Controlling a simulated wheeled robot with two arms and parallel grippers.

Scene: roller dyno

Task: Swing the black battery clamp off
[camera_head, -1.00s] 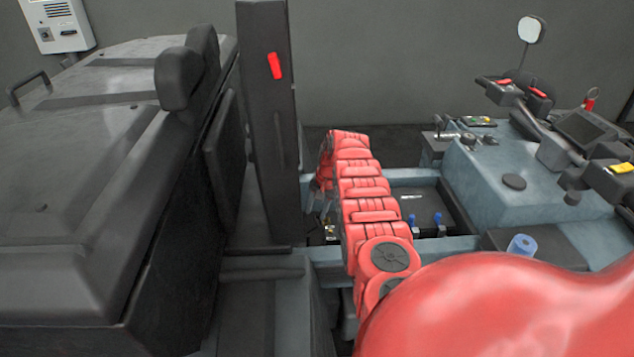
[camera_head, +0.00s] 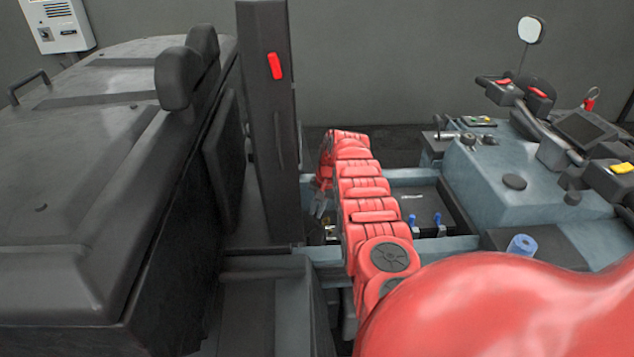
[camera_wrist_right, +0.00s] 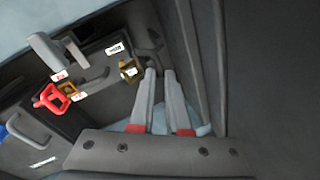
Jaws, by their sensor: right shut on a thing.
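In the right wrist view, my right gripper (camera_wrist_right: 160,75) has its two grey fingers close together, shut on the black battery clamp (camera_wrist_right: 150,50). The clamp is dark against the dark surroundings, and its held part is partly hidden at the fingertips. It stands to the right of a brass battery post (camera_wrist_right: 130,68), apparently clear of it. In the head view, my right gripper (camera_head: 319,207) shows small beside the battery (camera_head: 428,208), left of my red arm, and the clamp cannot be made out. My left gripper is not in view.
A red clamp (camera_wrist_right: 52,98) sits by another brass post on the battery's left. A grey bracket (camera_wrist_right: 62,52) stands over the battery. A dark wall (camera_wrist_right: 270,70) rises close on the right. In the head view, a tall black post (camera_head: 268,130) stands left of my arm.

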